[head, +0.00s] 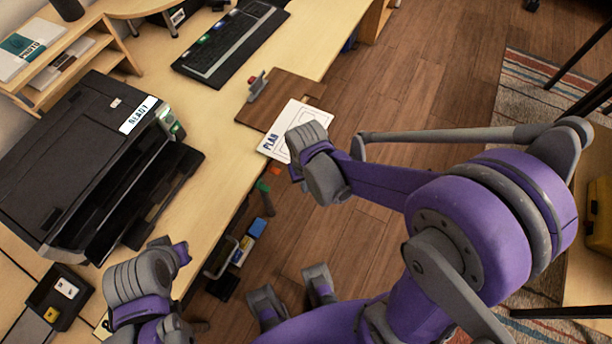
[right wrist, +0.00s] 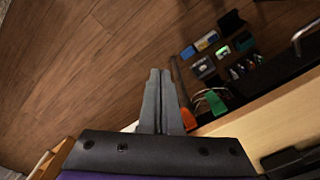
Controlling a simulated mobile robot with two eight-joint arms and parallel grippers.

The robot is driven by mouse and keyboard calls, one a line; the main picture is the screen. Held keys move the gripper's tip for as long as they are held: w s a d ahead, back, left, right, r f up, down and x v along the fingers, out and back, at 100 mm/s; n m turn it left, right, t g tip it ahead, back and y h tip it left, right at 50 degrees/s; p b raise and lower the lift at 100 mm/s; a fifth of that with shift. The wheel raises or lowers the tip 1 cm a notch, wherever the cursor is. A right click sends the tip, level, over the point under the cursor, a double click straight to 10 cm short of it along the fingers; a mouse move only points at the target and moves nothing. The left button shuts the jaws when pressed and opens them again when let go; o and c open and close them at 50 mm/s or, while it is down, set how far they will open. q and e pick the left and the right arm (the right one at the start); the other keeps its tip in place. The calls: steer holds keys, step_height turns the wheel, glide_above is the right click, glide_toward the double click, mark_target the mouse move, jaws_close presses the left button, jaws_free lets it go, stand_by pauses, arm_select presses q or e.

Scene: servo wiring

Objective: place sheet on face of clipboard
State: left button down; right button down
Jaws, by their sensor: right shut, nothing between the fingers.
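The white sheet (head: 313,115), marked PLAN, shows in the head view at the desk's front edge. It overlaps the near part of the brown clipboard (head: 283,88) and reaches past the desk edge. Whether it rests flat there is unclear. The clipboard lies on the desk with a grey-and-red clip (head: 257,86) at its far left side. My right gripper (head: 296,172) is just in front of the sheet and hides part of it. In the right wrist view its fingers (right wrist: 158,95) are together and empty. My left gripper (head: 182,253) is low by the printer; its fingers are unclear.
A black printer (head: 75,150) labelled READY fills the left of the desk. A keyboard (head: 230,40) lies beyond the clipboard. Small tools and coloured boxes (head: 257,227) hang below the desk edge.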

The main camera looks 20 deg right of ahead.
steer(key=shift+w+d+r, duration=0.1)
steer(key=shift+w+d, duration=0.05)
steer(key=shift+w, duration=1.85)
steer(key=w, duration=0.6)
steer(key=shift+w+d, duration=0.15)
steer(key=shift+d, duration=0.05)
